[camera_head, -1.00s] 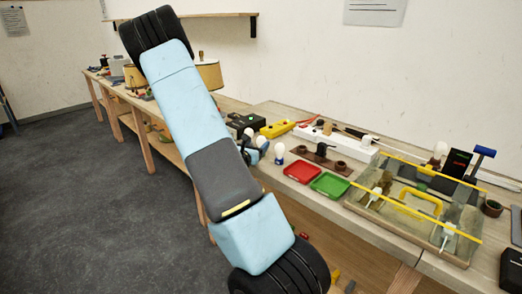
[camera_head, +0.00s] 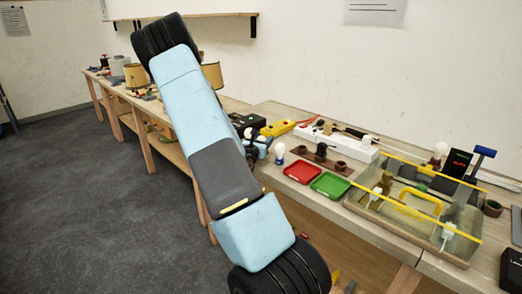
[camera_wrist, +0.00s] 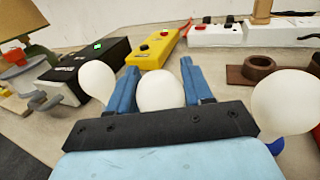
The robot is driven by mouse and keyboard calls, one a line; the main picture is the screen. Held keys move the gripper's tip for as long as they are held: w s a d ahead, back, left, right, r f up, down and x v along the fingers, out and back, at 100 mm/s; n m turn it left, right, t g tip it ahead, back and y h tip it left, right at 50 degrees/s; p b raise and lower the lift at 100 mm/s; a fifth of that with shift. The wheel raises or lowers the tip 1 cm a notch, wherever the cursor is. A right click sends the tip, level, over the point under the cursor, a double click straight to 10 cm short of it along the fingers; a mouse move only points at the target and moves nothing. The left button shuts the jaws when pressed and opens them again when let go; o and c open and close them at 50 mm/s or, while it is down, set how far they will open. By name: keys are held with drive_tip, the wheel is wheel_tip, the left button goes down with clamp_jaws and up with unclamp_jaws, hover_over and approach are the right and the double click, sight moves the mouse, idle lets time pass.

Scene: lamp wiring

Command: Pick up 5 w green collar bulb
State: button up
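In the wrist view my gripper (camera_wrist: 158,85) has two blue fingers spread apart, one on each side of a round white bulb (camera_wrist: 160,92). The fingers look open around it, and I cannot tell whether they touch it. This bulb's collar is hidden behind the dark gripper bar, so its colour does not show. A second white bulb (camera_wrist: 97,80) stands just left of the left finger, its collar also hidden. A third white bulb (camera_wrist: 287,98), at the right, has a blue collar (camera_wrist: 277,146). In the head view one white bulb (camera_head: 279,151) shows beside my gripper, which my arm largely hides.
Behind the bulbs are a black box (camera_wrist: 90,64) with a green display, a yellow switch box (camera_wrist: 153,48) and a white power strip (camera_wrist: 217,36). A brown socket board (camera_wrist: 262,68) lies right. A red tray (camera_head: 302,172) and green tray (camera_head: 330,185) sit near the bench edge.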

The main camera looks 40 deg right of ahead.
drive_tip(key=c, duration=0.7)
